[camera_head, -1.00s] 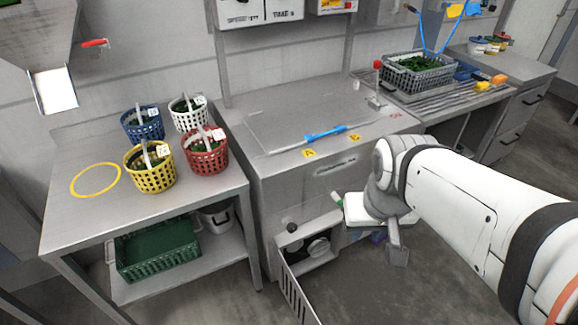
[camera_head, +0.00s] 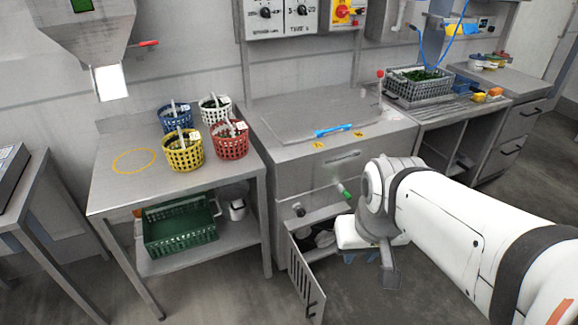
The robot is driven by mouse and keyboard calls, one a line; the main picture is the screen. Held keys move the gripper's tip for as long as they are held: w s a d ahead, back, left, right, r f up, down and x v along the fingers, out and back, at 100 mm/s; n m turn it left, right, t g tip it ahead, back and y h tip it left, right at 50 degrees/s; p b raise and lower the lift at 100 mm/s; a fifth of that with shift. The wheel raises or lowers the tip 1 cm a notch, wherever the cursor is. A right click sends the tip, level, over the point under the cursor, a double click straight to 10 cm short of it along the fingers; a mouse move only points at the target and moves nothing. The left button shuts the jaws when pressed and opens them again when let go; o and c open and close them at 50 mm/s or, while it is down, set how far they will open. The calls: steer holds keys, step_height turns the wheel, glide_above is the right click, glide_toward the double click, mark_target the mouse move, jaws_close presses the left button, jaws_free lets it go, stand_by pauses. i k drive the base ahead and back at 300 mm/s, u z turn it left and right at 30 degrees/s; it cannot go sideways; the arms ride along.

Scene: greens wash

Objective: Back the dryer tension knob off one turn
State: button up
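The steel dryer cabinet (camera_head: 300,178) stands in the middle, with its slotted lower door (camera_head: 306,280) swung open. A small black knob (camera_head: 299,210) shows at the upper left of the opening; I cannot tell for sure that it is the tension knob. Rounded parts inside the opening (camera_head: 322,238) are partly hidden and dark. A green-tipped piece (camera_head: 345,192) sticks out from the cabinet front, right of the knob. My gripper (camera_head: 350,240) is in front of the opening's right side, apart from the black knob. Its fingers are too unclear to read.
A steel table (camera_head: 118,190) at the left holds several coloured baskets, with a green crate (camera_head: 180,232) on its lower shelf. A blue-handled tool (camera_head: 332,131) lies on the cabinet top. A draining bench with a grey crate (camera_head: 420,88) is at the right. The open door juts into the floor space.

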mark_target(301, 212)
steer(key=i, duration=0.5)
steer(key=z, duration=1.15)
steer(key=k, duration=0.45)
steer(key=u, duration=0.2)
steer(key=i, duration=0.45)
